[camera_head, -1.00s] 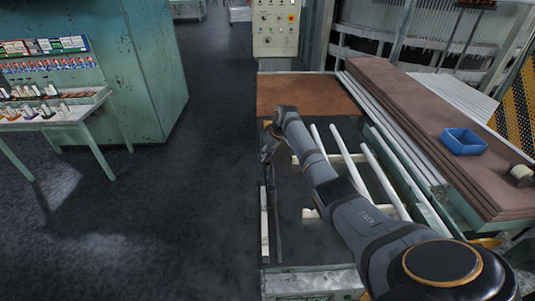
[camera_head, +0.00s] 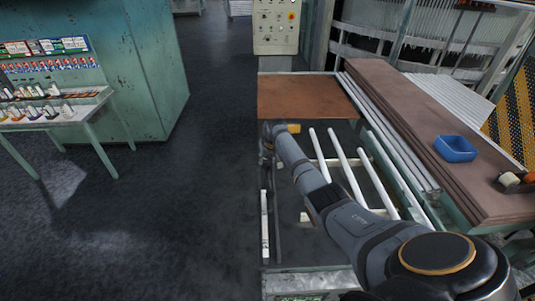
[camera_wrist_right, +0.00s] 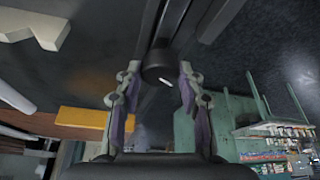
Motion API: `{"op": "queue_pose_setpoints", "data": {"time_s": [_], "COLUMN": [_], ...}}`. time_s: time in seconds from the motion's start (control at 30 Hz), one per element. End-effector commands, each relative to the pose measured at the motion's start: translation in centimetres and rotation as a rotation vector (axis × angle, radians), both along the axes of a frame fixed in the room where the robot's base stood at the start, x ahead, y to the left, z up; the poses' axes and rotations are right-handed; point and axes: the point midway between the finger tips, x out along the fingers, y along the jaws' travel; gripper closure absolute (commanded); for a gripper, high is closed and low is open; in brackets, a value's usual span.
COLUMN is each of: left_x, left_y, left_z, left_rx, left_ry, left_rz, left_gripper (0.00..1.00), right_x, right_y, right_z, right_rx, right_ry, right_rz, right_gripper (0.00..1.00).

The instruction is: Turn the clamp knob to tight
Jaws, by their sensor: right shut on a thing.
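The clamp knob (camera_wrist_right: 158,66) is a dark round piece with a small white mark on its face, at the end of a dark bar in the right wrist view. My right gripper (camera_wrist_right: 159,72) has one finger on each side of it and is shut on it. In the head view my right gripper (camera_head: 266,153) is small and dark at the left edge of the bench frame, and the knob cannot be made out there. My left gripper is not in view.
A yellow-orange block (camera_head: 288,128) lies just beside my right wrist. A brown board (camera_head: 305,95) lies behind. A blue tray (camera_head: 455,148) sits on brown sheets at the right.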

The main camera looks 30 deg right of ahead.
Motion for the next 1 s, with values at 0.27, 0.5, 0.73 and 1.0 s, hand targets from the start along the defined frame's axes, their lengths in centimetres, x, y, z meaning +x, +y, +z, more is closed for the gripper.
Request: {"op": "queue_pose_setpoints", "data": {"time_s": [0.27, 0.5, 0.73, 1.0], "left_x": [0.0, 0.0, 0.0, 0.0], "left_y": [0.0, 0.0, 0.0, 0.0], "left_z": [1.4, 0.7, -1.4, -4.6], "left_rx": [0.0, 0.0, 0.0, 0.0], "left_ry": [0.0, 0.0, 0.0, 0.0], "left_rz": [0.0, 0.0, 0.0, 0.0], "left_gripper": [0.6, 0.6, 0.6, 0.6], "right_x": [0.2, 0.4, 0.5, 0.6], "right_y": [0.2, 0.3, 0.3, 0.4], "right_z": [0.3, 0.0, -0.3, -0.4], "right_rx": [-0.001, -0.002, -0.001, -0.001], "right_ry": [-0.004, -0.005, -0.006, -0.007], "right_rz": [-0.261, -0.489, -0.702, -0.91], "right_gripper": [0.93, 0.93, 0.93, 0.93]}}
